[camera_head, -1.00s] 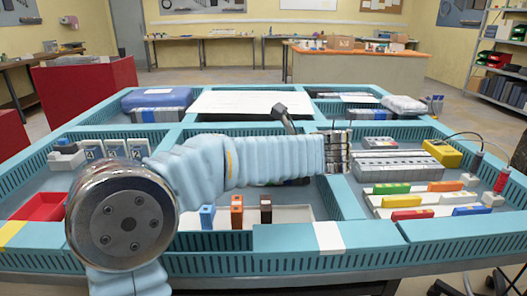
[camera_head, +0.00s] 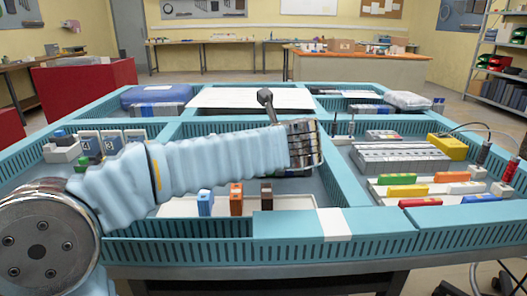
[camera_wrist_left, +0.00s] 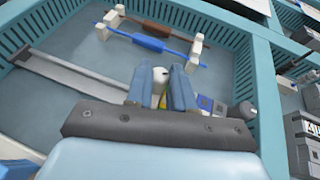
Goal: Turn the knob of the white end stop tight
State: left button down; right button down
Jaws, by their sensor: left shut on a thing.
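In the left wrist view, the two blue fingers of my left gripper (camera_wrist_left: 159,88) are close together around a small white piece with a rounded top (camera_wrist_left: 160,73); this looks like the white end stop's knob. The fingers hide most of it, and I cannot tell how tight it is. A pale rail (camera_wrist_left: 75,83) runs from the upper left down towards the gripper. Blue and grey blocks (camera_wrist_left: 208,103) and another white piece with a dark top (camera_wrist_left: 246,109) are right of the fingers. In the head view my left arm hides the work spot and its own fingertips. My right gripper is not seen.
In the wrist view, a blue rod (camera_wrist_left: 150,43) and a brown one lie across white holders. In the head view, blue, orange (camera_head: 236,200) and brown blocks stand before my arm. Compartment walls (camera_head: 340,190) surround the area; coloured blocks (camera_head: 405,190) fill the right compartment.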

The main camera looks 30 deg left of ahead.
pick_arm(q)
jog(key=shift+s+a+f+m+t+h, duration=0.1)
jog(key=shift+s+a+m+t+h, duration=0.05)
jog(key=shift+m+t+h, duration=0.85)
jog(key=shift+m+h, duration=0.2)
jog(key=shift+m, duration=0.1)
jog(key=shift+a+r+m+t+h+p, duration=0.15)
jog(key=shift+m+t+h+p, duration=0.35)
jog(key=shift+m+h, duration=0.9)
jog(key=shift+h, duration=0.1)
jog(key=c, duration=1)
grip_release()
jog(key=shift+s, duration=0.1)
